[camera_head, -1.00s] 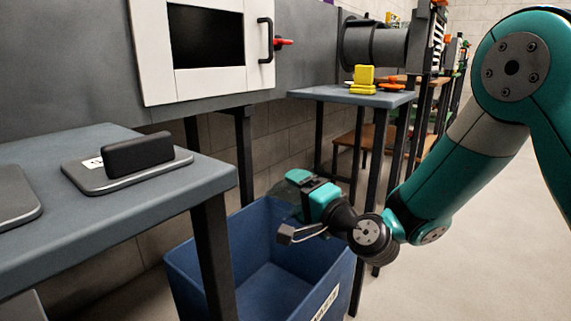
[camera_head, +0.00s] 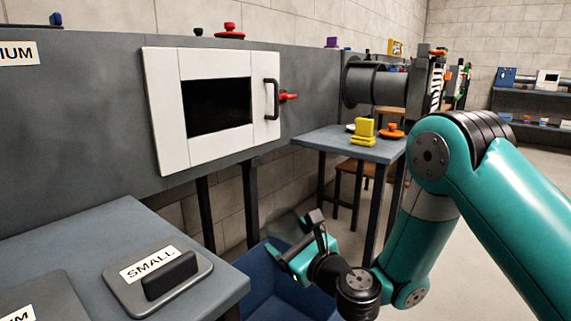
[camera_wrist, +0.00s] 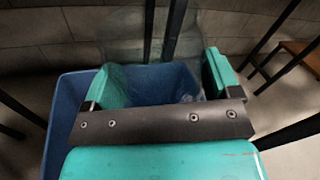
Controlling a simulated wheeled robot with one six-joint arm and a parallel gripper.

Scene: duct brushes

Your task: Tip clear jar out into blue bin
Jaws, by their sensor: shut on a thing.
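The clear jar (camera_head: 287,226) is see-through and faint in the head view. It also shows between the fingers in the wrist view (camera_wrist: 135,50). My gripper (camera_head: 294,238) is shut on the jar; its teal fingers stand on either side of it in the wrist view (camera_wrist: 163,75). The blue bin (camera_head: 262,272) stands on the floor below and is partly hidden by the table and my arm. Its rim and wall show in the wrist view (camera_wrist: 62,115). The jar is over the bin opening. I cannot make out its exact tilt or any contents.
A grey table (camera_head: 75,240) with a plate marked SMALL (camera_head: 195,285) stands close at the left. A white-framed dark window (camera_head: 218,105) is in the grey wall. A farther table (camera_head: 335,140) holds yellow and orange pieces. Dark table legs stand near the bin.

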